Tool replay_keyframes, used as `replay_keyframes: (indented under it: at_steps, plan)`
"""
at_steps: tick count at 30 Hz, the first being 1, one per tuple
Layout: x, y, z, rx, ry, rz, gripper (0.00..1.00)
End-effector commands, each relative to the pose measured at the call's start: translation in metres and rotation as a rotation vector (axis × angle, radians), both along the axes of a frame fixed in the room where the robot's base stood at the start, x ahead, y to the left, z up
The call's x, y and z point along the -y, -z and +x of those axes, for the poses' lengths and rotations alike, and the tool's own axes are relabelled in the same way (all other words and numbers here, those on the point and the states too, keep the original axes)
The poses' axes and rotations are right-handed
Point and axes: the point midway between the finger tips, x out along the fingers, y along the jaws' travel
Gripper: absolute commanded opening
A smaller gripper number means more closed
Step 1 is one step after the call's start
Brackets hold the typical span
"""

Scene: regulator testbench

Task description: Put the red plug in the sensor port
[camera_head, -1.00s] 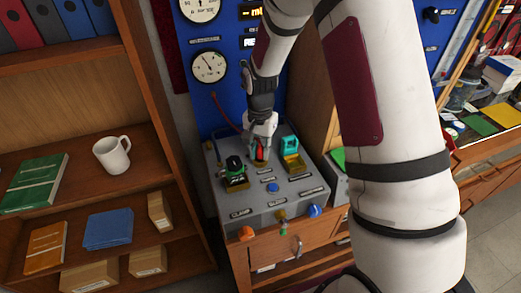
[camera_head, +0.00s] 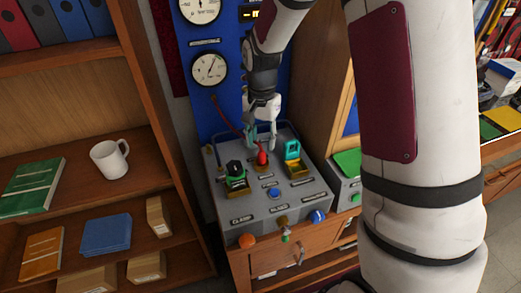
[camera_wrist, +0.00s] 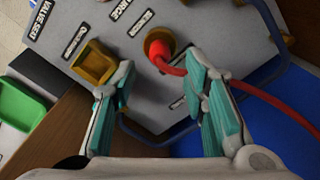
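The red plug (camera_head: 262,158) stands in the top of the grey testbench box (camera_head: 262,208). In the wrist view the red plug (camera_wrist: 158,50) sits in a round brass-rimmed port, with its red cable (camera_wrist: 262,95) running right. My gripper (camera_head: 262,138) is above the plug in the head view. In the wrist view my gripper (camera_wrist: 160,75) has its teal-padded fingers spread wide, with nothing between them. The plug is beyond the fingertips, apart from both. How deep it sits is hidden.
A brass square fixture (camera_wrist: 94,62) is left of the plug in the wrist view. In the head view a black-and-green fixture (camera_head: 236,175) stands left of the plug, and a brass fixture with a teal lid (camera_head: 293,158) right. A wooden shelf (camera_head: 130,195) stands left.

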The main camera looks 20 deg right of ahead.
Motion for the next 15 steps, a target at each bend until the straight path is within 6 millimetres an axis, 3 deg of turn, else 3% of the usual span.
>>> replay_keyframes:
  at_steps: [6,15]
  plan:
    - [0.000,-0.038,0.002,0.004,0.001,0.000,0.40]
    - [0.000,-0.069,-0.006,0.020,-0.026,-0.001,0.40]
